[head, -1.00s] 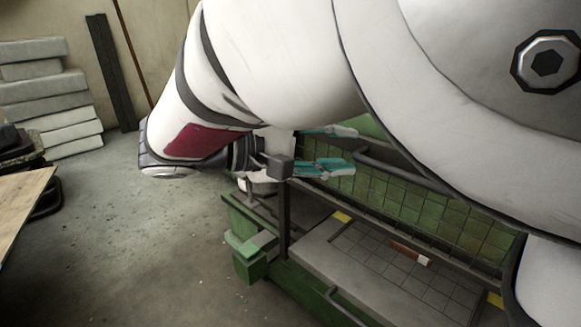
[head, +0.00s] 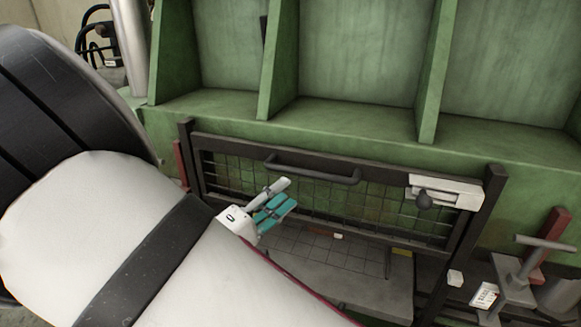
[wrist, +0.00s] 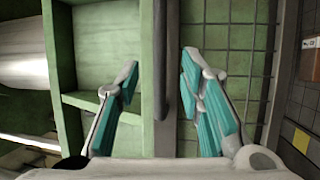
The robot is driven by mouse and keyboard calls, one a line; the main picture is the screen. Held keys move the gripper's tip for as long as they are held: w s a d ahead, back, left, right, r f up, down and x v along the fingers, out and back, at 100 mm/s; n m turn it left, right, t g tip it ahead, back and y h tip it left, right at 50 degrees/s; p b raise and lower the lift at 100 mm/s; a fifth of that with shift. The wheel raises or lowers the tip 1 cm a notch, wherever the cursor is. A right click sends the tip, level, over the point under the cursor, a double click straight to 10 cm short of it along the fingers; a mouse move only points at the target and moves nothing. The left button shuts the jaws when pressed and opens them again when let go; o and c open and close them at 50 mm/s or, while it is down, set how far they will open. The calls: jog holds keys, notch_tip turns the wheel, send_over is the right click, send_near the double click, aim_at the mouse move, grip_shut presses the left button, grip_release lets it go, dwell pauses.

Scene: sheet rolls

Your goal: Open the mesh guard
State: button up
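The mesh guard (head: 375,205) is a dark-framed wire panel across the front of the green machine, between two dark posts in the head view. Its mesh also shows in the wrist view (wrist: 228,40). A dark bar handle (head: 312,174) runs along its upper part. My gripper (head: 286,195) is in front of the guard, just below and left of the handle's middle. In the wrist view my gripper (wrist: 160,66) is open, with the handle (wrist: 160,30) lined up between its fingertips, no contact visible.
Green shelf compartments (head: 350,60) rise above the guard. A grey bed with a grid (head: 320,245) lies below and behind it. A vice-like tool with a T-bar (head: 515,280) stands at the right. My arm covers the lower left.

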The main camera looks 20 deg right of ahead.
aim_at(305, 176)
jog(key=x, duration=0.9)
jog(key=shift+c, duration=0.4)
jog(key=shift+s, duration=0.1)
grip_shut()
